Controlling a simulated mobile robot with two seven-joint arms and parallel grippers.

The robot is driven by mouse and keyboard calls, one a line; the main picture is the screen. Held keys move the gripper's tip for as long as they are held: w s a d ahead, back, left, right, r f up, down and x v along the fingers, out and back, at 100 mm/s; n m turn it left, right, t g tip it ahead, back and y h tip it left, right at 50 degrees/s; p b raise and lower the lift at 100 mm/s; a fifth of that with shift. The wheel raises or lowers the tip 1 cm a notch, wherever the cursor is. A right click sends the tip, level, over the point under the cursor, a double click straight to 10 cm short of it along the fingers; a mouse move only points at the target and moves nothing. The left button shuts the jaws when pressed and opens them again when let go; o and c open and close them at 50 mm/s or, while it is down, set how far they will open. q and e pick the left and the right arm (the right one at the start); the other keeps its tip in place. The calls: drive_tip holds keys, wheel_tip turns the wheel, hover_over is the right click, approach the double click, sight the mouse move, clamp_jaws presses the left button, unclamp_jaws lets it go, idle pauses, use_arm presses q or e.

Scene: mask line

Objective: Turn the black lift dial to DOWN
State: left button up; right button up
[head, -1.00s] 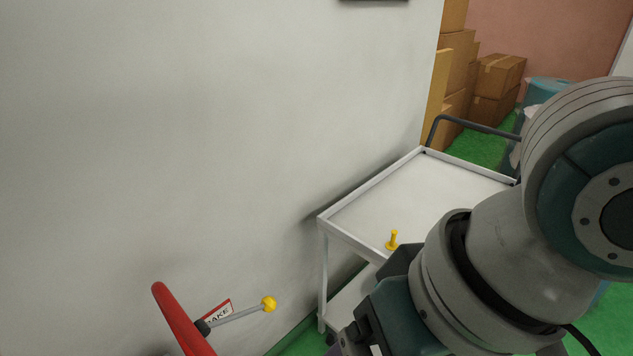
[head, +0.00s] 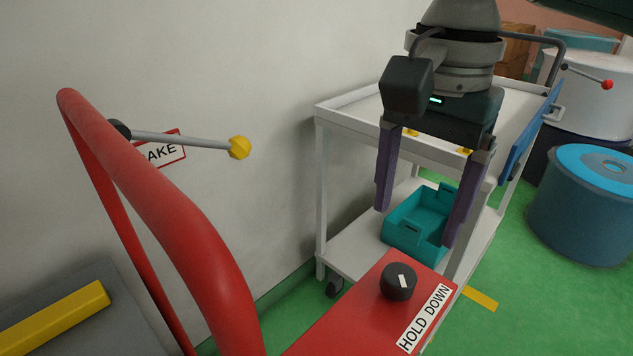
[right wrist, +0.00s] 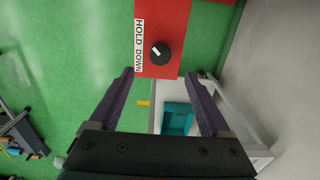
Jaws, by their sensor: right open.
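The black dial (head: 398,281) sits on a red panel (head: 345,318), with a white pointer mark on its top. A white label reading HOLD DOWN (head: 425,318) lies beside it on the panel. My right gripper (head: 414,226) is open and empty, its two purple fingers pointing down above and behind the dial. In the right wrist view the dial (right wrist: 160,53) shows ahead of the fingertips and between their lines, apart from both. The white pointer is tilted there. My left gripper is out of view.
A red curved rail (head: 165,210) and a yellow-knobbed lever (head: 238,148) stand at the left. A white cart (head: 345,121) with a teal bin (head: 405,243) on its lower shelf is behind the panel. A blue drum (head: 570,215) stands at the right.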

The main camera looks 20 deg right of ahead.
sight(400, 274)
wheel_tip(400, 274, down, 10)
drive_tip(key=b, duration=0.3)
drive_tip(key=shift+r, duration=0.1)
drive_tip(key=shift+c, duration=0.2)
clamp_jaws()
idle(0.4)
